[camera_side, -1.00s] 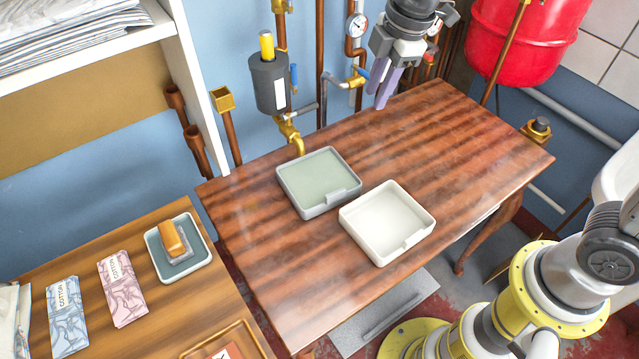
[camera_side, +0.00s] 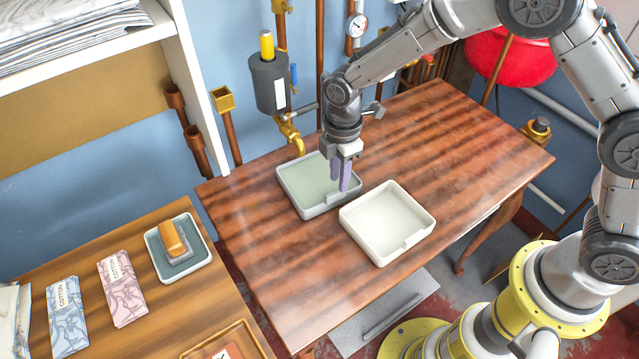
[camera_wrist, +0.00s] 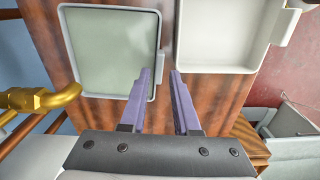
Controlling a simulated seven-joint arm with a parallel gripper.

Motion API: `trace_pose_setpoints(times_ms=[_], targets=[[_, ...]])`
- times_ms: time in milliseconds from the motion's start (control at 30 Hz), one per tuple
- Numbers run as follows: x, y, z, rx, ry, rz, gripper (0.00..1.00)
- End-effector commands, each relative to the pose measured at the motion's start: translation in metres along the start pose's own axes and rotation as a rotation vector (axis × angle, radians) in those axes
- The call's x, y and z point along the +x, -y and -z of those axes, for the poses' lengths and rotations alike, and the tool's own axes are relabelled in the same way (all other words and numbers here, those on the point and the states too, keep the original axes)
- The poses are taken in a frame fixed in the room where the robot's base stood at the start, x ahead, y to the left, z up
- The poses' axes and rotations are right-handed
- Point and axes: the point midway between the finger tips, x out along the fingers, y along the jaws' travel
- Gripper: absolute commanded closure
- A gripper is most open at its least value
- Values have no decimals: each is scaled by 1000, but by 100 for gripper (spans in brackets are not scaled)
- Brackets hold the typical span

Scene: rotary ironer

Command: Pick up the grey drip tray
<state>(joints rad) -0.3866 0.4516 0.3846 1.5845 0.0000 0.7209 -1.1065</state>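The grey drip tray (camera_side: 308,176) lies on the wooden table. It is shallow, with a grey rim, a grey-green floor and a small tab on its front right side. It also fills the upper left of the wrist view (camera_wrist: 108,50). My gripper (camera_side: 340,188) points down at the tab side of the tray. In the wrist view its purple fingers (camera_wrist: 160,72) are apart, with the tab edge in line with the gap between them. I cannot tell whether they touch the tray. Nothing is held.
A white tray (camera_side: 388,222) of similar shape lies close to the right of the grey one. A brass tap (camera_side: 289,136) is on the wall behind the grey tray. The table's right part is clear. A lower table at left holds a dish (camera_side: 158,262) and packets.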

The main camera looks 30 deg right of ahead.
Motion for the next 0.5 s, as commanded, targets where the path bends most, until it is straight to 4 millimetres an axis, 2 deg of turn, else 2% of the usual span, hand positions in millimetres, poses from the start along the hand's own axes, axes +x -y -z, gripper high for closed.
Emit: trace_pose_setpoints(times_ms=[133, 400, 500], targets=[[10, 0, 1, 0, 1, 3, 70], [47, 0, 6, 1, 1, 2, 70], [53, -1, 6, 1, 0, 1, 70]])
